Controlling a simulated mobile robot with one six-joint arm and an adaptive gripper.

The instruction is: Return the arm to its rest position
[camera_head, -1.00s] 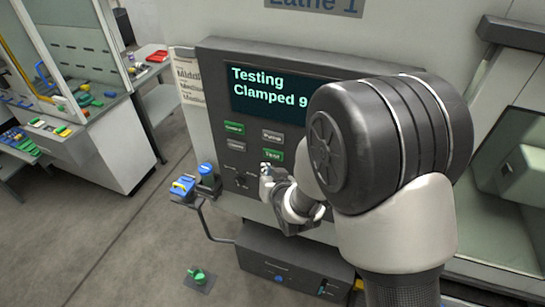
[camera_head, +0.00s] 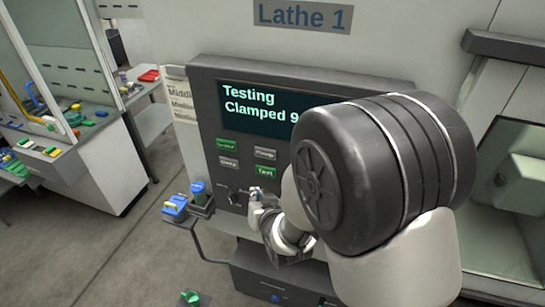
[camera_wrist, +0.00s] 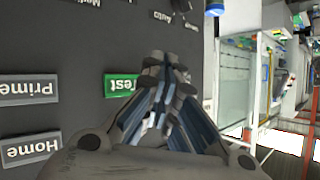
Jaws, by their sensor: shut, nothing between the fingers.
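My gripper (camera_head: 256,197) is shut and empty. In the head view it is in front of the lathe's control panel (camera_head: 208,100), just below the green Test button (camera_head: 265,171). In the wrist view my gripper (camera_wrist: 164,68) has its fingertips together, beside the green Test button (camera_wrist: 120,85). I cannot tell whether the fingertips touch the panel. My arm covers the right part of the panel and of the screen (camera_head: 250,108), which reads "Testing" and "Clamped 9", with the rest hidden.
Small blue and green pieces (camera_head: 175,206) sit on a bracket left of the panel. A green piece (camera_head: 189,298) is low at the bottom edge. A bench with glass walls (camera_head: 95,165) stands at the left. Open floor (camera_head: 100,240) lies between. The lathe's window (camera_head: 510,190) is at the right.

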